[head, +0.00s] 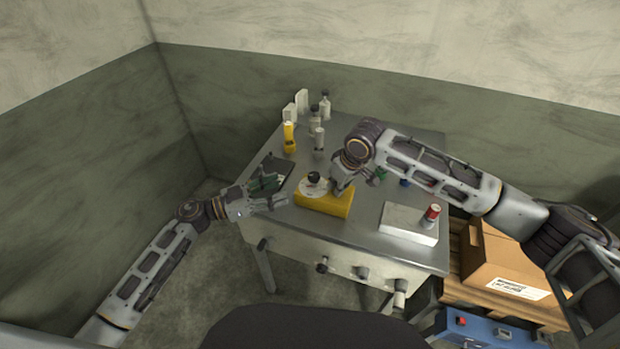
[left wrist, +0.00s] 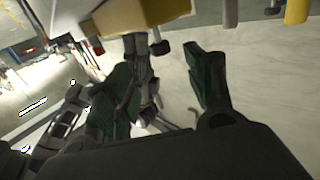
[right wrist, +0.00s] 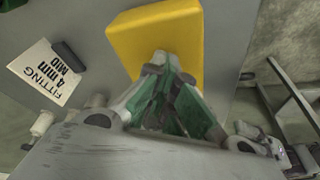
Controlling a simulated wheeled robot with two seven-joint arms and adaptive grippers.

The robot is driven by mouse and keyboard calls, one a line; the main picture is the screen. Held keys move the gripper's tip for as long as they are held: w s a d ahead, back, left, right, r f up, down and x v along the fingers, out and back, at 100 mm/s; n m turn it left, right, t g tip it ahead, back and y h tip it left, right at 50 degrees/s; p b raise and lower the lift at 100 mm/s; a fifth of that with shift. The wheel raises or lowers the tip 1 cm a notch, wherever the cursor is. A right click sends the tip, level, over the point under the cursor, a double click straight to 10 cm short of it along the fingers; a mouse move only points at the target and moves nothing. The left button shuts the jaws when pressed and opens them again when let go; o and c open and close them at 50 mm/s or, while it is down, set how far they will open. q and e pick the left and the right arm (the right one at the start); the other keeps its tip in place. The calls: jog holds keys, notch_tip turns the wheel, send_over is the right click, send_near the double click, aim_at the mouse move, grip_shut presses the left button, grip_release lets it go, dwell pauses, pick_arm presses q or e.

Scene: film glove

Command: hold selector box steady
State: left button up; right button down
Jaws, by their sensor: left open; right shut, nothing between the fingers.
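The yellow selector box (head: 330,205) sits near the front of the metal table. A pale round dial (head: 312,187) with a black knob (head: 314,177) is at its left end. My left gripper (head: 270,190) is open and empty, just left of the box over the table's left edge. Its green-padded fingers (left wrist: 165,80) are spread in the left wrist view. My right gripper (head: 341,188) is shut and empty at the right part of the box. In the right wrist view its closed fingers (right wrist: 165,100) overlap the yellow box (right wrist: 160,35); contact is unclear.
A yellow bottle (head: 289,137) and several pale containers stand at the back left. A white block (head: 409,222) and a red-topped can (head: 432,214) are at the right. A cardboard carton (head: 500,258) stands beyond the table's right side.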

aim_at(310, 176)
pick_arm(q)
jog(key=shift+x, duration=5.6)
jog(key=shift+s, duration=0.1)
jog(key=c, duration=1)
